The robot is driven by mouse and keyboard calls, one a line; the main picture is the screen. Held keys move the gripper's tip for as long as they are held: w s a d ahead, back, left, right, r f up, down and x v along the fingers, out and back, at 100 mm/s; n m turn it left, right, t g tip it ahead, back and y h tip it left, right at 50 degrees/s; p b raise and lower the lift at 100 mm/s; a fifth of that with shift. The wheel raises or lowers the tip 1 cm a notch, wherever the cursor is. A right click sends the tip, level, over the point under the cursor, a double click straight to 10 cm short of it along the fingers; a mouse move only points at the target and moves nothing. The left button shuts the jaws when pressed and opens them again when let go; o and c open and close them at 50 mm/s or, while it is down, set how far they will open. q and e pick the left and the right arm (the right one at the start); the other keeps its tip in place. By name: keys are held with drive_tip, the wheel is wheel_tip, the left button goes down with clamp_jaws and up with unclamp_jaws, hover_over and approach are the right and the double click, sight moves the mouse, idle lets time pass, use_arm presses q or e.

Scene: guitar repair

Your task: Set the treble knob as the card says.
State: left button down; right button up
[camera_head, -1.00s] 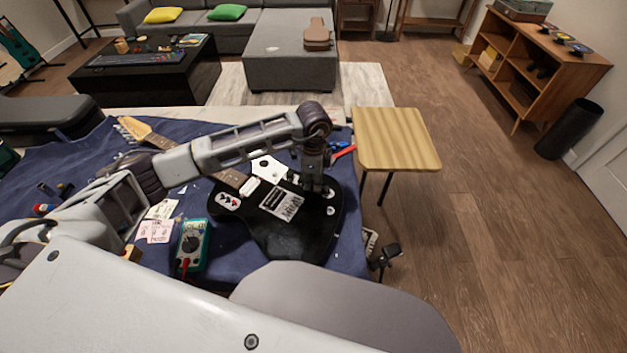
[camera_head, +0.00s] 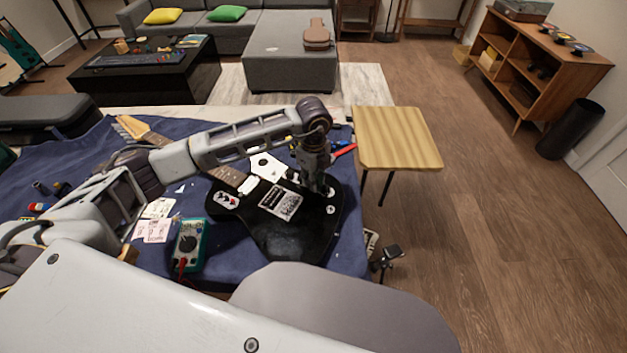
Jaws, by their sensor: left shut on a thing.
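A black electric guitar (camera_head: 290,237) lies on the blue cloth on the bench, its neck pointing to the upper left. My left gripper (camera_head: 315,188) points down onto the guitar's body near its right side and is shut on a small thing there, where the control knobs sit. The wrist hides that thing, and I cannot read a knob's setting. Paper cards (camera_head: 154,228) lie on the cloth left of the guitar; their writing is too small to read. My right gripper is not in view.
A green multimeter (camera_head: 188,245) lies left of the guitar body. Red-handled pliers (camera_head: 343,150) lie beyond the guitar. A wooden stool (camera_head: 398,140) stands right of the bench. The blue cloth (camera_head: 95,165) has clear patches at the left.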

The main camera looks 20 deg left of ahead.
use_arm(q)
drive_tip(key=shift+m, duration=0.8)
drive_tip(key=c, duration=1.3)
unclamp_jaws()
wheel_tip(320, 180, up, 12)
